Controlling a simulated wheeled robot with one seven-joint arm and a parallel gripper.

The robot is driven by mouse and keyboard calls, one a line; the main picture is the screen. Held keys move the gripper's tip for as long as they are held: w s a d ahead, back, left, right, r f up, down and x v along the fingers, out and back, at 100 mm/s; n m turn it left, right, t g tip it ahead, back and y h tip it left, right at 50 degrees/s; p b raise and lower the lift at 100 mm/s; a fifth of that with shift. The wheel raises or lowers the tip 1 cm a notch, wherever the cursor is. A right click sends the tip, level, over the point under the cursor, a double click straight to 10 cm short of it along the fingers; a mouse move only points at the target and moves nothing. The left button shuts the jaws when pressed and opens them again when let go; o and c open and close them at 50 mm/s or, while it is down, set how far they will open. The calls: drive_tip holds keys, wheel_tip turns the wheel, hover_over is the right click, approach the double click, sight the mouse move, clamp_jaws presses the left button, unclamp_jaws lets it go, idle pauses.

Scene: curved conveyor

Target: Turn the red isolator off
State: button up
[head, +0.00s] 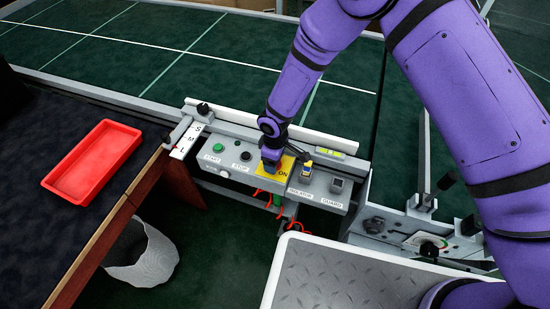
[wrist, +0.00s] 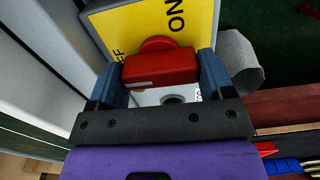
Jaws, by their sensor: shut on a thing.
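The red isolator (wrist: 162,67) is a red handle on a round red base, in front of a yellow plate (wrist: 180,22). "ON" and part of "OFF" can be read on the plate in the wrist view. My gripper (wrist: 163,78) has one blue finger on each side of the handle and is shut on it. In the head view my gripper (head: 271,158) covers the isolator. The handle's exact angle is hard to tell.
A red tray (head: 93,160) lies on the dark table at left. A white bin (head: 145,262) stands below.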

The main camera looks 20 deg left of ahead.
drive_tip(key=shift+n, duration=0.3)
drive_tip(key=o, duration=0.9)
drive_tip(key=shift+r, duration=0.1)
wheel_tip(320, 180, up, 11)
drive_tip(key=shift+f, duration=0.2)
idle(0.3)
